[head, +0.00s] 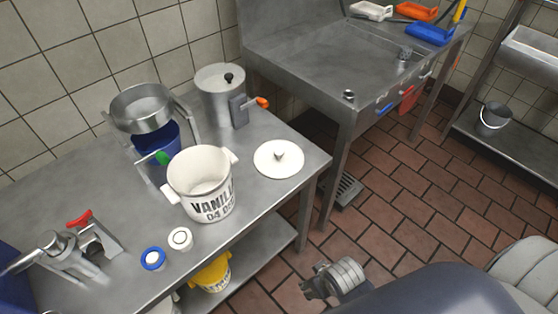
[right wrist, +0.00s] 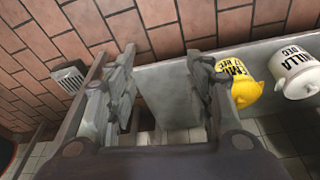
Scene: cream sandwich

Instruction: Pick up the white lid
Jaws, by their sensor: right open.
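The white lid (head: 279,158) is a round disc with a small knob on top. It lies flat on the right end of the steel table, right of the open white bucket (head: 213,203) marked VANILLA. My right gripper (head: 310,288) is low in front of the table, over the tiled floor and well apart from the lid. In the right wrist view its two fingers (right wrist: 162,70) are spread with nothing held between them. The lid does not show in the right wrist view. My left gripper is not in view.
A steel pot (head: 220,94), a blue container under a steel bowl (head: 142,107) and two small round caps stand on the table (head: 250,205). A yellow bucket (head: 212,274) is on the lower shelf; it also shows in the right wrist view (right wrist: 238,90). A sink unit (head: 330,70) stands behind.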

